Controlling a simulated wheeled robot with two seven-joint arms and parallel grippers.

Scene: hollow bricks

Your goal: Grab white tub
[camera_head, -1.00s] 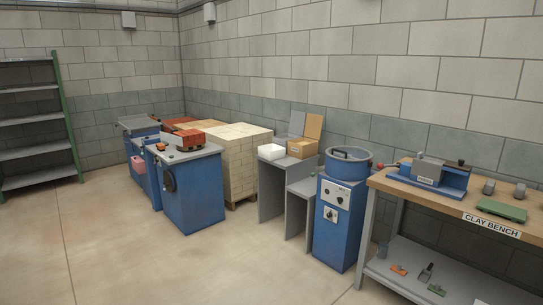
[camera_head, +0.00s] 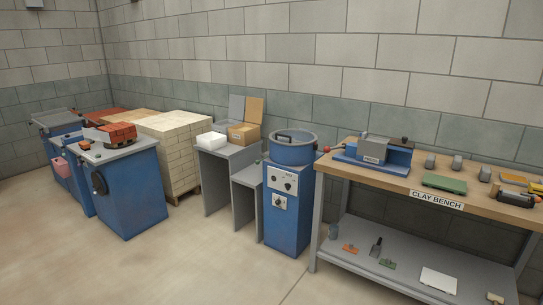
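A small white tub (camera_head: 212,141) stands on a grey table (camera_head: 217,180) against the wall, left of a cardboard box (camera_head: 243,134). It looks like a low white box; its inside is too small to make out. Neither of my grippers shows in the head view.
A blue machine with a round drum (camera_head: 290,200) stands right of the grey table, beside the clay bench (camera_head: 437,199) with tools on it. A pallet of pale bricks (camera_head: 177,150) and a blue cabinet (camera_head: 128,190) stand to the left. The floor (camera_head: 190,270) in front is clear.

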